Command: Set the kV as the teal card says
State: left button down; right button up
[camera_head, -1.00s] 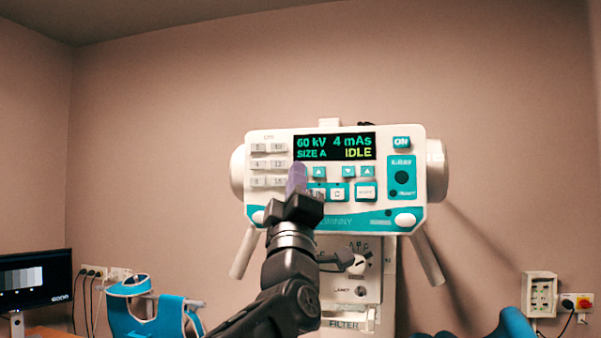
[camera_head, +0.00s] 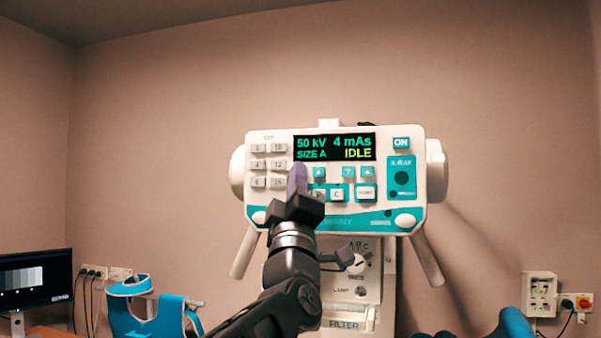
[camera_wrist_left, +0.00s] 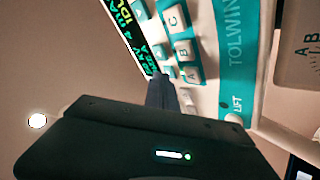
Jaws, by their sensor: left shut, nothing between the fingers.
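The white and teal control panel (camera_head: 381,218) hangs in front of the far wall. Its display (camera_head: 334,147) reads 50 kV, 4 mAs, SIZE A, IDLE. My left gripper (camera_head: 298,178) is shut and empty, its fingertips at the panel just below the display's left part. They hide the key there, left of a teal up-arrow key (camera_head: 319,173). I cannot tell whether they touch it. In the left wrist view the shut fingers (camera_wrist_left: 160,92) reach the panel near the A, B and C keys (camera_wrist_left: 180,48). No teal card is readable. My right gripper is not in view.
Number keys (camera_head: 268,164) are left of the display, and an ON key (camera_head: 402,143) and X-RAY section (camera_head: 402,178) are right. Below are a collimator dial (camera_head: 358,262) and handles. A monitor (camera_head: 36,280) and teal apron (camera_head: 147,308) stand lower left.

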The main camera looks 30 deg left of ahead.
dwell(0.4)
pick_arm(q)
jog(key=shift+s+d+b, duration=0.3)
jog(key=shift+s+b, duration=0.4)
jog(key=shift+b, duration=0.05)
jog(key=shift+s+d+b, duration=0.25)
jog(key=shift+s+b, duration=0.3)
jog(key=shift+s, duration=0.25)
jog(key=shift+s+d+b, duration=0.3)
jog(key=shift+s+b, duration=0.2)
jog(key=shift+s, duration=0.25)
jog(key=shift+s+d+b, duration=0.25)
jog(key=shift+s+b, duration=0.3)
jog(key=shift+s, duration=0.25)
